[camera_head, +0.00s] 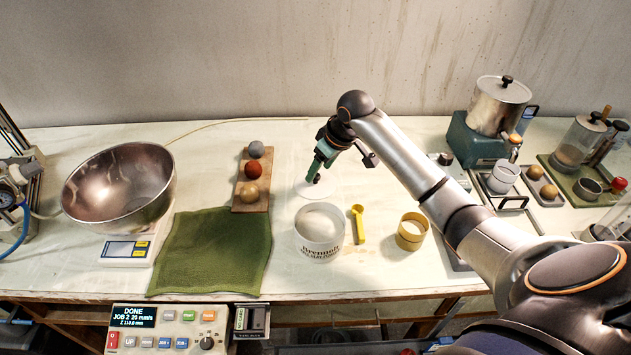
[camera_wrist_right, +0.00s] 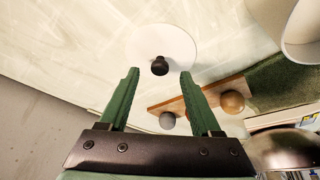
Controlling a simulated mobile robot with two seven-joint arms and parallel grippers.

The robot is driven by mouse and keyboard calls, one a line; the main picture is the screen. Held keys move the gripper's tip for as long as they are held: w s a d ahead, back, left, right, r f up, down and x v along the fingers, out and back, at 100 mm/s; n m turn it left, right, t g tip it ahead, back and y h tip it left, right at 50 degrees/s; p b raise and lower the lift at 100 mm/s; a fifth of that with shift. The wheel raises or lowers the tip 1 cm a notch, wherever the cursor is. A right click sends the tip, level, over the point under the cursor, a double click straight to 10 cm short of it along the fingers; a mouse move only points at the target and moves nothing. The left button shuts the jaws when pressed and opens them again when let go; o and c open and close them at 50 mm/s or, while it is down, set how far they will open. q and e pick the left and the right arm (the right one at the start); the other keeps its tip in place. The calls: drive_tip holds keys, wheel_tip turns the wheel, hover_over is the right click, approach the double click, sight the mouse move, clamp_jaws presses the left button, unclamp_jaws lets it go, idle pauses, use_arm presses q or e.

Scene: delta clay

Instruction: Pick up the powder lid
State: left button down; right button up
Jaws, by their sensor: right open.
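The powder lid is a flat white disc (camera_head: 306,190) with a small black knob, lying on the table behind the open white powder jar (camera_head: 320,230). In the right wrist view the lid (camera_wrist_right: 180,38) lies beyond the fingertips, its black knob roughly centred between them. My right gripper (camera_head: 317,172) points down over the lid and hides part of it in the head view. Its two green fingers (camera_wrist_right: 158,72) are apart with nothing between them; whether they reach the knob's height is hard to tell. My left gripper is not in view.
A wooden strip (camera_head: 240,204) with several balls stands left of the lid, near a green towel (camera_head: 215,255). A steel bowl (camera_head: 120,187) sits on a scale at left.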

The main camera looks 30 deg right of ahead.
sight(315, 180)
drive_tip(key=shift+x, duration=1.4)
drive_tip(key=shift+w+r, duration=0.1)
drive_tip(key=shift+c, duration=0.4)
clamp_jaws()
